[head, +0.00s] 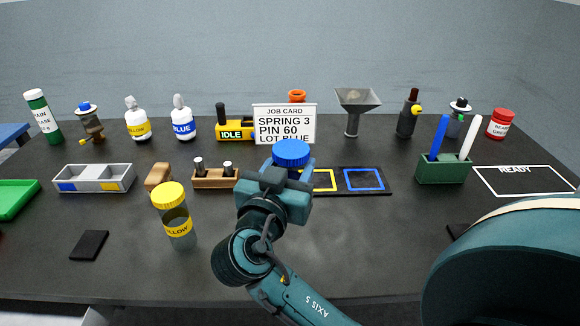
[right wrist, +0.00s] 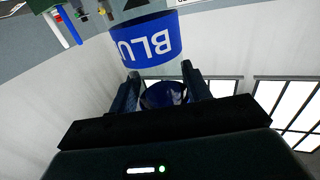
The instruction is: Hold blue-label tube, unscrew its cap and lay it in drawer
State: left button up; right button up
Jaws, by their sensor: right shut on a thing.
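The blue-label tube shows its blue cap (head: 291,152) in the head view, just above my right gripper (head: 275,188). The gripper and wrist hide its body there. In the right wrist view, its blue label (right wrist: 145,40) with white letters appears upside down beyond the fingertips. My right gripper (right wrist: 160,80) is shut on the tube, with the fingers on either side of it. The cap is on the tube. The tube's bottom is hidden, so I cannot tell its height above the table. My left gripper is not in view. I cannot make out a drawer.
A yellow-capped tube (head: 175,212) stands left of my right gripper. A wooden rack (head: 215,181), a grey tray (head: 93,187) and a green holder (head: 443,172) surround the area. A job card (head: 284,124) stands behind. The front left table is mostly clear.

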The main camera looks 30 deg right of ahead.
jog(key=c, duration=0.5)
jog(key=shift+w+f, duration=0.1)
jog(key=shift+f, duration=0.1)
jog(key=f+n+t+y, duration=0.1)
jog(key=y, duration=0.1)
jog(key=a+f+n+t+y+p, duration=0.1)
jog(key=f+n+t+y, duration=0.1)
jog(key=a+f+n+t+y, duration=0.1)
jog(key=n+y, duration=0.1)
jog(key=shift+w+f+t+p, duration=0.25)
jog(key=shift+w+t+p, duration=0.05)
jog(key=shift+s+a+f+n+t+y+p, duration=0.3)
jog(key=shift+s+a+f+n+y, duration=0.4)
jog(key=shift+y, duration=0.65)
jog(key=shift+s+a+f+n+t+y+p, duration=0.1)
jog(key=shift+s+a+f+n+t+y, duration=0.25)
jog(key=shift+s+a+n+y, duration=0.6)
jog(key=shift+s+a+f+n+t+y+p, duration=0.15)
jog(key=shift+s+a+f+n+t+y, duration=0.35)
jog(key=shift+n+y, duration=0.85)
